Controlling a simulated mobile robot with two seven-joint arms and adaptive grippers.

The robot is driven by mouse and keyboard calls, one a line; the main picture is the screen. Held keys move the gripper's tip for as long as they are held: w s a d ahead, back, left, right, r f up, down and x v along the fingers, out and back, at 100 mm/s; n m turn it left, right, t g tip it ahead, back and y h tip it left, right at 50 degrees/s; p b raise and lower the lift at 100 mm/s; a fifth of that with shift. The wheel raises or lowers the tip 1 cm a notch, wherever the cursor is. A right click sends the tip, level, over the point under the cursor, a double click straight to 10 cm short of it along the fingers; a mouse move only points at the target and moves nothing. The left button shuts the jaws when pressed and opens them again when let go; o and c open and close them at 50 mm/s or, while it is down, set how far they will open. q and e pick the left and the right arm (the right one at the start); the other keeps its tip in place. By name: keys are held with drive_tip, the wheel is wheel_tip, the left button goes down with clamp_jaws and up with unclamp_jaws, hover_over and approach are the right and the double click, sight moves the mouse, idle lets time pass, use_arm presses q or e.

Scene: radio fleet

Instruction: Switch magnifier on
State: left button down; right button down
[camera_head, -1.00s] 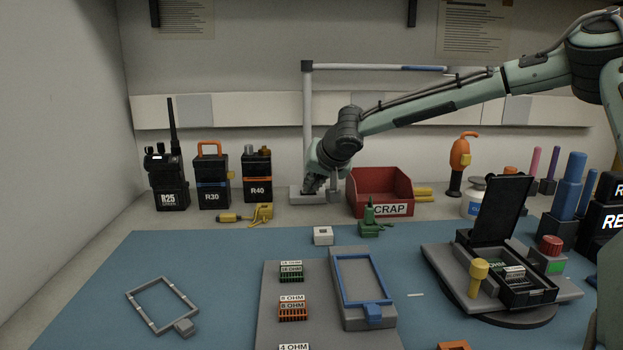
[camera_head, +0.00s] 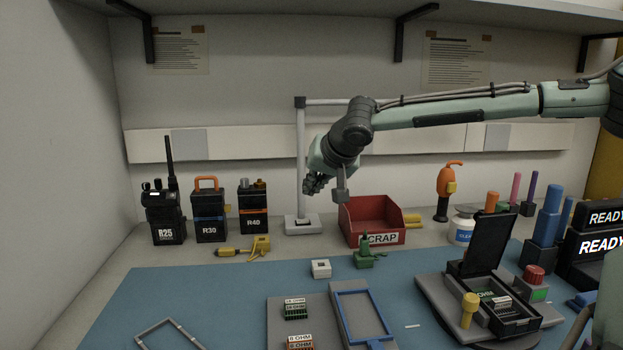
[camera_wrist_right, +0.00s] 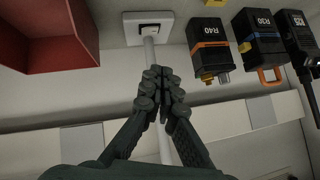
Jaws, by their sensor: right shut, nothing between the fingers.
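The magnifier stand has a pale base (camera_head: 303,226) on the bench, an upright post (camera_head: 301,160) and a horizontal arm (camera_head: 328,102). My right arm hides part of the horizontal arm, and I cannot make out a lens. The base also shows in the right wrist view (camera_wrist_right: 139,37), with a small dark switch-like patch (camera_wrist_right: 151,29) on top. My right gripper (camera_head: 313,186) is shut and empty, above the base and close to the post. In the right wrist view its fingertips (camera_wrist_right: 161,82) overlap the post; contact cannot be told. My left gripper is not in view.
A red scrap bin (camera_head: 376,216) stands right of the base. Radios R25 (camera_head: 164,215), R30 (camera_head: 209,215) and R40 (camera_head: 253,209) stand to the left. A yellow tool (camera_head: 243,250) lies in front. The blue mat (camera_head: 200,290) has clear areas.

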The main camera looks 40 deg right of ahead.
drive_tip(key=v, duration=0.2)
drive_tip(key=shift+s+a+r, duration=0.15)
drive_tip(key=shift+a+r, duration=0.15)
drive_tip(key=shift+a, duration=0.05)
idle(0.4)
